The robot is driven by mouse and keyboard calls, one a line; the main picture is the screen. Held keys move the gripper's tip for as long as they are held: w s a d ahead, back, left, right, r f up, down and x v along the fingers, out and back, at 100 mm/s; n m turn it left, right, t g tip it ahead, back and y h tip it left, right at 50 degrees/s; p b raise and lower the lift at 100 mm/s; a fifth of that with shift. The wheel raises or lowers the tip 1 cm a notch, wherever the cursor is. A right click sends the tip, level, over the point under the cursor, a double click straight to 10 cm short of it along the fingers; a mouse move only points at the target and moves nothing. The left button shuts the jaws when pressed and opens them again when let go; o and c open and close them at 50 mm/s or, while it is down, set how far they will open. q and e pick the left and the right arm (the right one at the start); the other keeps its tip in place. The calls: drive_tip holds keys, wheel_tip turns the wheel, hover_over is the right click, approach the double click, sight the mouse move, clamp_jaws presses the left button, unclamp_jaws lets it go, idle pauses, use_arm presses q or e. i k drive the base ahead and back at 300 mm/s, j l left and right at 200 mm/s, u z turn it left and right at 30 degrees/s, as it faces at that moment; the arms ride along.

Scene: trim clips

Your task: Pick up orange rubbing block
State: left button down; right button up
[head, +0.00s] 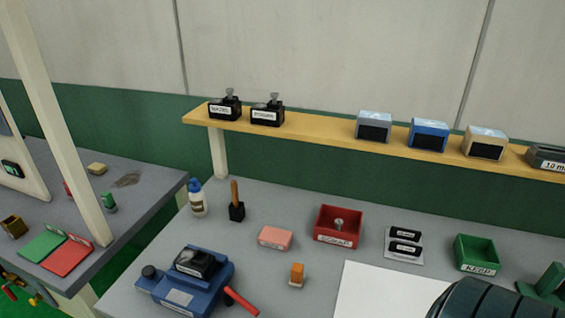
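The orange rubbing block (297,273) is a small block that stands upright on the grey workbench in the head view, right of the blue machine and below the pink block. It has a paler lower part. Nothing touches it. Neither of my grippers shows in the head view. A dark, ribbed rounded shape at the bottom right edge may be part of my arm; no fingers are seen on it.
A blue machine (188,284) with a red handle stands left of the block. Behind are a pink block (275,237), a red bin (338,227) and a black-based brush (237,208). A white sheet (385,290) lies to the right. A green bin (476,254) is farther right.

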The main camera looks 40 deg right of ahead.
sight(297, 280)
drive_tip(key=z, duration=1.35)
